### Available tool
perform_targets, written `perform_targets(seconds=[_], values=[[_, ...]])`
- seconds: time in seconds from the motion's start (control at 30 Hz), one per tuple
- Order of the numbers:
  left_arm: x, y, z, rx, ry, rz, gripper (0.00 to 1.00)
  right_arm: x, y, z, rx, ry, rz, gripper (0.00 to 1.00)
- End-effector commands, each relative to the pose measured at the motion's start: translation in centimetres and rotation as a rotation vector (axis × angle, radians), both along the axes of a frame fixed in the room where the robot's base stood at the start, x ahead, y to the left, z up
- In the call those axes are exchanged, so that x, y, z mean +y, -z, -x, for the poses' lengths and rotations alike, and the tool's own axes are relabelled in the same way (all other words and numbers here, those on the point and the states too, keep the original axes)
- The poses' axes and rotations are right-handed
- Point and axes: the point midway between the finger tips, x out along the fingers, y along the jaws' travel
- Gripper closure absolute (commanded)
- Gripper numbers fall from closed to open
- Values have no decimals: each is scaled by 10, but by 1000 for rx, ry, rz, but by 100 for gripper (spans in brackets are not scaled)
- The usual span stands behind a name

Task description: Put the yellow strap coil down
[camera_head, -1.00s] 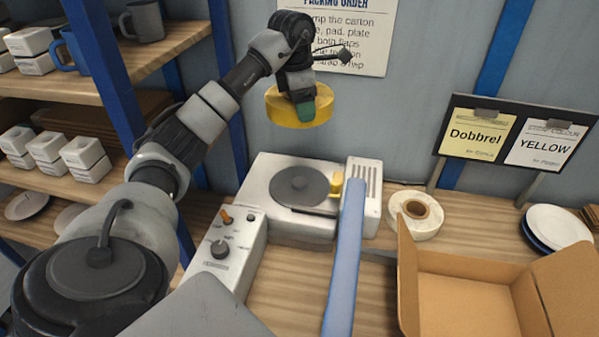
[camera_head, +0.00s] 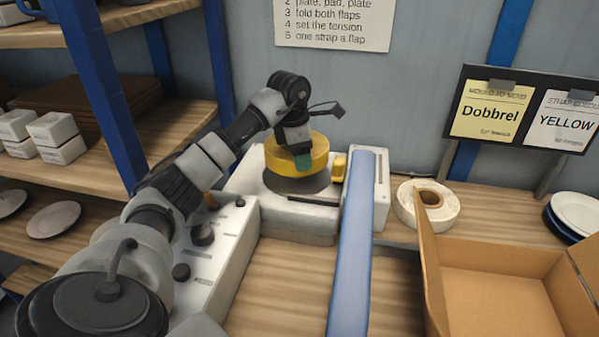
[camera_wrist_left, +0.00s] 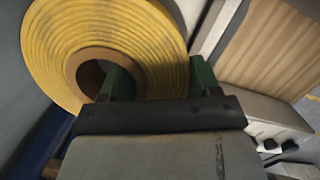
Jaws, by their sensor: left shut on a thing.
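The yellow strap coil (camera_head: 312,163) is a thick yellow ring with a brown core. In the head view it is just above or on the dark round plate (camera_head: 285,186) of the white strapping machine (camera_head: 310,226); I cannot tell whether it touches. My left gripper (camera_head: 302,162) is shut on the coil's near side. In the left wrist view the coil (camera_wrist_left: 150,50) fills the upper left, with one green finger (camera_wrist_left: 118,82) inside its core and the other (camera_wrist_left: 203,75) outside its rim. My right gripper is not in view.
A white control box (camera_head: 215,240) with knobs stands left of the machine. A white tape roll (camera_head: 425,205), an open carton (camera_head: 500,290) and stacked plates (camera_head: 578,213) are to the right. Shelves stand at left.

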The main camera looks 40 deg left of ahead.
Motion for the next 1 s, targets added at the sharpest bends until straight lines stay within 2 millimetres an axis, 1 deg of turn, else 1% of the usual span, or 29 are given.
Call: perform_targets(seconds=[0.17,0.43,0.63,0.67,0.8,0.83,1.0], values=[[0,12,-1,-4,1,1,80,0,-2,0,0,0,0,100],[0,44,0,-4,0,0,80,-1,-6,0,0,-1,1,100],[0,46,-1,-6,0,0,80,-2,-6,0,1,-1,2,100],[0,48,0,-2,0,0,35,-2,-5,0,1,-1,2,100],[0,48,0,-2,1,0,13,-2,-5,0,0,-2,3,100],[0,48,0,-2,1,0,12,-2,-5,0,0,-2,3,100],[0,48,0,-2,1,0,12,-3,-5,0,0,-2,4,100]])
